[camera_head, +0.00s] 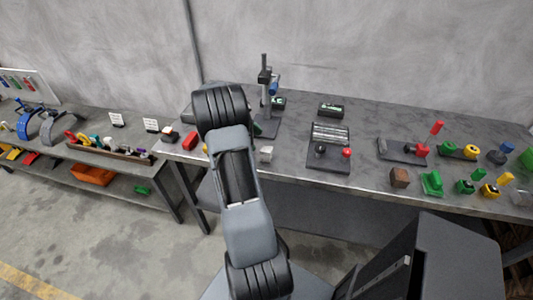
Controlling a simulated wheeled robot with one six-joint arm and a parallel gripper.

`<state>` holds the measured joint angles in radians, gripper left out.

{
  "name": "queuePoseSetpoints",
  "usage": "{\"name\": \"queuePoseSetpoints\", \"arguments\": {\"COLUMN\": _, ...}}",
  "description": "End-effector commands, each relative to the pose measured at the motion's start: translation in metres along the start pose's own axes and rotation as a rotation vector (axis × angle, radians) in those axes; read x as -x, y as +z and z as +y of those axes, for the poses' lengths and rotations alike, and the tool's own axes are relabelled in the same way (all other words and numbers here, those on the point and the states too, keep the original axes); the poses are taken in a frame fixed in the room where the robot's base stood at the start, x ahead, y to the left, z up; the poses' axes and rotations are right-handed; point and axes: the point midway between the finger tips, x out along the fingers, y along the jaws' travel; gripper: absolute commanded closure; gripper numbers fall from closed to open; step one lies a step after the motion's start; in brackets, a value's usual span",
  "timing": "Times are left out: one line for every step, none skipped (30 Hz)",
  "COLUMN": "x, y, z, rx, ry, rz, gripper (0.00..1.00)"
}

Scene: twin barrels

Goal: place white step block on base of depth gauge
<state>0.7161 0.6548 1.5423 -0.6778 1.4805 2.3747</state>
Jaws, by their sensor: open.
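The white step block (266,154) sits on the front part of the grey workbench, just right of my arm. The depth gauge (264,78) stands upright behind it, with a dark post and a flat dark base (267,129) on the bench. The block is in front of the base and apart from it. My arm rises through the middle of the picture and covers the bench left of the gauge. My gripper is not visible; the arm links may hide it.
The workbench (365,182) holds a dark fixture (328,160) with a red knob, a brown block (399,177), and several coloured parts at the right. A red object (189,141) lies left of my arm. A lower bench (85,158) with tools stands at the left.

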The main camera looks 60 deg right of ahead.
Motion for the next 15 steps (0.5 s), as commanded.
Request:
{"name": "queuePoseSetpoints", "arguments": {"x": -0.002, "y": 0.0, "z": 0.0, "rx": 0.0, "ry": 0.0, "rz": 0.0, "gripper": 0.17}}
{"name": "queuePoseSetpoints", "arguments": {"x": -0.004, "y": 0.0, "z": 0.0, "rx": 0.0, "ry": 0.001, "rz": 0.0, "gripper": 0.17}}
{"name": "queuePoseSetpoints", "arguments": {"x": -0.007, "y": -0.001, "z": 0.0, "rx": 0.001, "ry": 0.002, "rz": 0.001, "gripper": 0.17}}
{"name": "queuePoseSetpoints", "arguments": {"x": -0.01, "y": -0.001, "z": 0.0, "rx": 0.001, "ry": 0.003, "rz": 0.002, "gripper": 0.17}}
{"name": "queuePoseSetpoints", "arguments": {"x": -0.014, "y": -0.001, "z": 0.0, "rx": 0.001, "ry": 0.003, "rz": 0.002, "gripper": 0.17}}
{"name": "queuePoseSetpoints", "arguments": {"x": -0.02, "y": -0.001, "z": 0.001, "rx": 0.001, "ry": 0.003, "rz": 0.002, "gripper": 0.17}}
{"name": "queuePoseSetpoints", "arguments": {"x": -0.024, "y": -0.001, "z": 0.001, "rx": 0.002, "ry": 0.003, "rz": 0.002, "gripper": 0.17}}
{"name": "queuePoseSetpoints", "arguments": {"x": -0.028, "y": -0.001, "z": 0.001, "rx": 0.002, "ry": 0.003, "rz": 0.001, "gripper": 0.17}}
{"name": "queuePoseSetpoints", "arguments": {"x": -0.033, "y": 0.0, "z": 0.001, "rx": 0.001, "ry": 0.004, "rz": 0.001, "gripper": 0.17}}
{"name": "queuePoseSetpoints", "arguments": {"x": -0.038, "y": 0.0, "z": 0.001, "rx": 0.001, "ry": 0.003, "rz": 0.001, "gripper": 0.17}}
{"name": "queuePoseSetpoints", "arguments": {"x": -0.041, "y": 0.001, "z": 0.001, "rx": 0.001, "ry": 0.003, "rz": 0.002, "gripper": 0.17}}
{"name": "queuePoseSetpoints", "arguments": {"x": -0.045, "y": 0.001, "z": 0.001, "rx": 0.001, "ry": 0.002, "rz": 0.002, "gripper": 0.17}}
{"name": "queuePoseSetpoints", "arguments": {"x": -0.047, "y": 0.001, "z": 0.0, "rx": 0.001, "ry": 0.001, "rz": 0.001, "gripper": 0.17}}
{"name": "queuePoseSetpoints", "arguments": {"x": -0.049, "y": 0.001, "z": 0.0, "rx": 0.001, "ry": 0.0, "rz": 0.0, "gripper": 0.17}}
{"name": "queuePoseSetpoints", "arguments": {"x": -0.051, "y": 0.001, "z": 0.001, "rx": 0.001, "ry": 0.0, "rz": 0.0, "gripper": 0.17}}
